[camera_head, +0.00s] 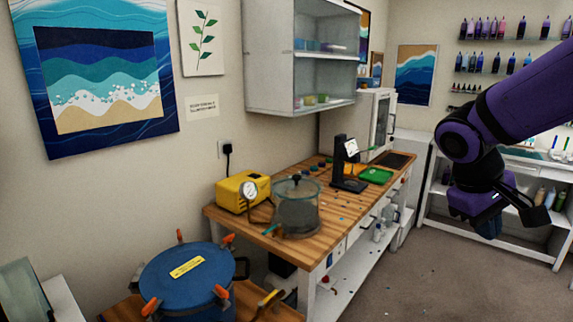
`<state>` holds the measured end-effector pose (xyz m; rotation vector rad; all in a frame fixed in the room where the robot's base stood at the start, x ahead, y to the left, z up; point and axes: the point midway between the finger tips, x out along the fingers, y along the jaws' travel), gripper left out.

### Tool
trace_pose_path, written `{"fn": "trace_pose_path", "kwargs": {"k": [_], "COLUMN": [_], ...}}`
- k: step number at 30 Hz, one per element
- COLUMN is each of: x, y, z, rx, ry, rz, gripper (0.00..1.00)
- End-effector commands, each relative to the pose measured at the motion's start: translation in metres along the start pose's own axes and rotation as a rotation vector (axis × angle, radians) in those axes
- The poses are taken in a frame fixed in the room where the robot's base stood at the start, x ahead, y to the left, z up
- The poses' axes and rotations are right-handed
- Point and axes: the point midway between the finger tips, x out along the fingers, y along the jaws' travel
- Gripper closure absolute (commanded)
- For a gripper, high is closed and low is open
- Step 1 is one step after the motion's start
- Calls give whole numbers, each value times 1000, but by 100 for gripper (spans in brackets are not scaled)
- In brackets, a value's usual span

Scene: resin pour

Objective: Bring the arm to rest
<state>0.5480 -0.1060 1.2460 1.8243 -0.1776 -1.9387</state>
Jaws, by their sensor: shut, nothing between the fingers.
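My purple arm comes in from the right edge and bends down at a dark joint. My gripper (535,212) is at its end, with dark fingers pointing right and slightly down. The fingers are shut and hold nothing. The gripper hangs in the air in front of the white shelf unit at the right, and touches nothing that I can see.
A wooden workbench (337,222) holds a yellow pump (232,193), a glass chamber (297,212), a black stand (346,170) and a green tray (376,176). A blue pot (187,285) with orange clamps stands front left. A white shelf unit (440,205) stands at the right.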

Motion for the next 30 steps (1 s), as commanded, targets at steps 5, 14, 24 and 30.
{"fn": "trace_pose_path", "kwargs": {"k": [5,14,24,30], "x": [-23,-58,-78,-79], "y": [-4,-19,-33,-34], "z": [35,85,112,114], "rx": [102,251,337,340], "ry": [125,350,505,513], "rz": [-124,-286,-365,-368], "gripper": [100,100,100,100]}}
